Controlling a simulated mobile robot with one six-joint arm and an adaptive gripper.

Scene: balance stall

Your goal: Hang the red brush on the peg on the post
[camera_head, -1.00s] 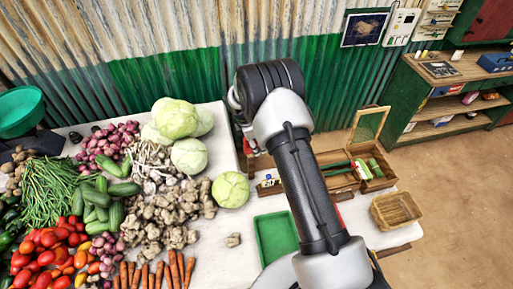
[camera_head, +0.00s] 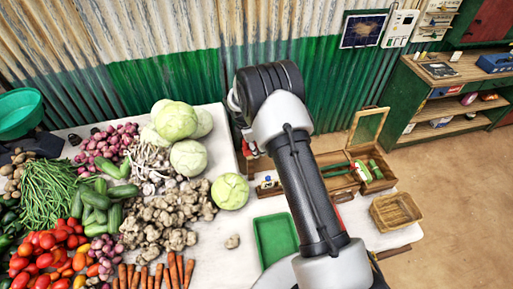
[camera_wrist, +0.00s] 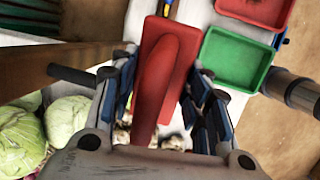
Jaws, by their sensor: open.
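The red brush (camera_wrist: 158,78) shows in the wrist view, between the two fingers of my gripper (camera_wrist: 163,92). The fingers are apart, one on each side of the brush. I cannot tell whether either touches it. A brown wooden post (camera_wrist: 60,64) crosses the left of the wrist view. A dark rod (camera_wrist: 72,75), which looks like the peg, sticks out from it close to the left finger. Whether the brush bears on the peg is hidden. In the head view my arm hides most of the gripper and the post.
On the white-covered table stand a green tray (camera_head: 276,240), a wicker basket (camera_head: 396,211) and an open wooden box (camera_head: 371,172). A red tray (camera_wrist: 257,9) lies beside the green one. Cabbages (camera_head: 189,158) and other vegetables fill the left side. A corrugated wall (camera_head: 170,85) stands behind.

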